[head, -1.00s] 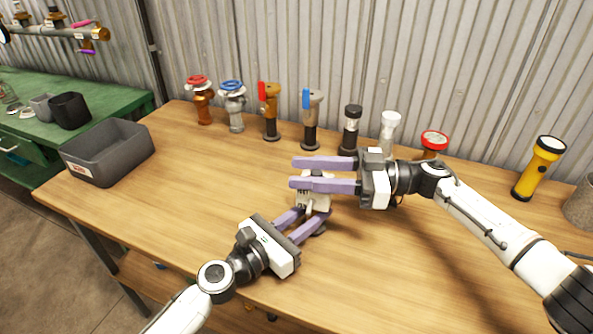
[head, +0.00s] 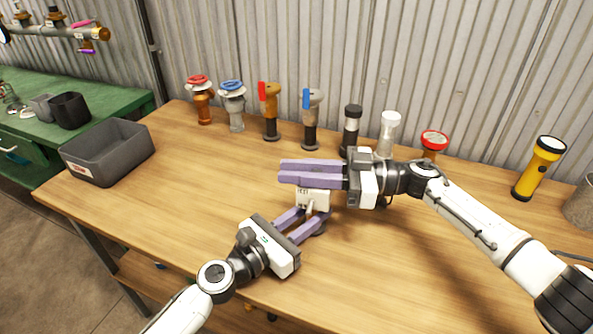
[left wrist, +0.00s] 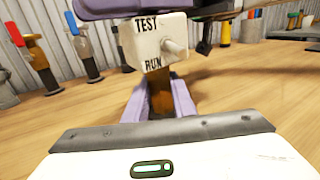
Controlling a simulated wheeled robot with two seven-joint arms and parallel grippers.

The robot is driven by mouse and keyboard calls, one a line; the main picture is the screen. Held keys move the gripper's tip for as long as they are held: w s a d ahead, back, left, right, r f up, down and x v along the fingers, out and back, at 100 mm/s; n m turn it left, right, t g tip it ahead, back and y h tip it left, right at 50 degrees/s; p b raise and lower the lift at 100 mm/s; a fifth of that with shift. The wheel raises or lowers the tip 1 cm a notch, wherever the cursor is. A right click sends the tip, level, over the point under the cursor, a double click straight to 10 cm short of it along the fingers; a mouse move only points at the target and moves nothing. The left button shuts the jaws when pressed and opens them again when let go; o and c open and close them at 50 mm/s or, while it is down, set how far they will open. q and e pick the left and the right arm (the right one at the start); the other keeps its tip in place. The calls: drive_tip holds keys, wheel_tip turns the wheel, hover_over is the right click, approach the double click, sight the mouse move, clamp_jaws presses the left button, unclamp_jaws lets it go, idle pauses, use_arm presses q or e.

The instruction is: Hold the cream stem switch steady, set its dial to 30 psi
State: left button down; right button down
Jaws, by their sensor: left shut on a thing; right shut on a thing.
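The cream stem switch (head: 312,198) stands upright near the middle of the table. The left wrist view shows its cream box (left wrist: 155,42) with TEST and RUN lettering, a small lever (left wrist: 174,47) on its face and a brown stem below. My left gripper (head: 315,213) is shut on the stem, one finger on each side. My right gripper (head: 283,171) is shut at the top of the switch, its purple fingers close together just above the box. The dial and its reading are hidden behind these fingers.
A row of valves, such as a red-handled one (head: 268,108) and a blue-handled one (head: 312,115), stands along the back by the corrugated wall. A grey bin (head: 108,160) is at left, a yellow flashlight (head: 538,170) at right. The front-left table is clear.

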drive_tip(key=shift+t, duration=0.3)
drive_tip(key=w+m+t+h, duration=0.1)
drive_tip(key=m+t+h, duration=0.1)
drive_tip(key=m+t, duration=0.1)
drive_tip(key=m+t+h, duration=0.2)
drive_tip(key=m+t, duration=0.1)
drive_tip(key=t, duration=0.2)
drive_tip(key=w+d+m+t+h, duration=0.1)
drive_tip(key=m+t+h, duration=0.1)
drive_tip(key=m+t, duration=0.1)
drive_tip(key=shift+w+r+m+t, duration=0.15)
drive_tip(key=shift+w+m+t, duration=0.15)
drive_tip(key=shift+t, duration=0.6)
drive_tip(key=shift+w+d+m+t+h, duration=0.15)
drive_tip(key=shift+m+t+h, duration=0.25)
drive_tip(key=shift+h, duration=0.3)
drive_tip(key=shift+d, duration=0.15)
drive_tip(key=c, duration=1.6)
unclamp_jaws()
